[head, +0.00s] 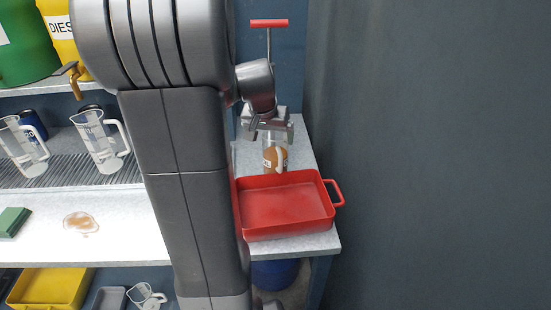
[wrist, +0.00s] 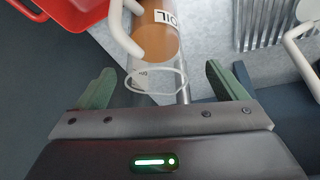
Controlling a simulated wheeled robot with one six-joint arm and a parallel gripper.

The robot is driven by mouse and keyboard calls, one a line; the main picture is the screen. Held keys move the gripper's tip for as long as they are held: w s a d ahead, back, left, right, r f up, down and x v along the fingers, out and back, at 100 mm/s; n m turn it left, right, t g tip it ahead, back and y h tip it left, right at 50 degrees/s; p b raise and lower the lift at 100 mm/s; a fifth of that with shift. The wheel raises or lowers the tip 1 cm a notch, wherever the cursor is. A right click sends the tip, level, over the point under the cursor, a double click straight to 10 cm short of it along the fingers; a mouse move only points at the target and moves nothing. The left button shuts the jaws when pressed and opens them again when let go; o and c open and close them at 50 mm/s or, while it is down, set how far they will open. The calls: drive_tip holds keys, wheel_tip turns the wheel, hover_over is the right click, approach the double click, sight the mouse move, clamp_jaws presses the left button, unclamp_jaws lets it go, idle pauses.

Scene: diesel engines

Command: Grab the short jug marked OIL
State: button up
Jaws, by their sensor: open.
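A clear jug with a white handle, brown liquid inside and a label reading OIL stands on the grey counter behind the red tray in the head view (head: 274,160). The jug also fills the top middle of the wrist view (wrist: 158,40), its open rim nearest the camera. My gripper (head: 268,128) is open above the jug in the head view. In the wrist view its two green fingers (wrist: 160,85) are spread on either side of the rim, with gaps on both sides. Nothing is held.
A red tray (head: 285,207) with a side handle stands just in front of the jug. A red T-handle (head: 269,23) on a rod rises behind my gripper. Other clear jugs (head: 100,140) stand on the grate at left. A brown spill (head: 82,223) lies on the shelf.

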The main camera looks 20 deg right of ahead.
sight(275, 148)
drive_tip(key=shift+s+x, duration=0.2)
drive_tip(key=shift+x, duration=1.55)
drive_tip(key=shift+s+x, duration=0.2)
drive_tip(key=shift+x, duration=1.6)
drive_tip(key=shift+d, duration=0.15)
drive_tip(key=c, duration=1.3)
drive_tip(key=shift+r, duration=0.15)
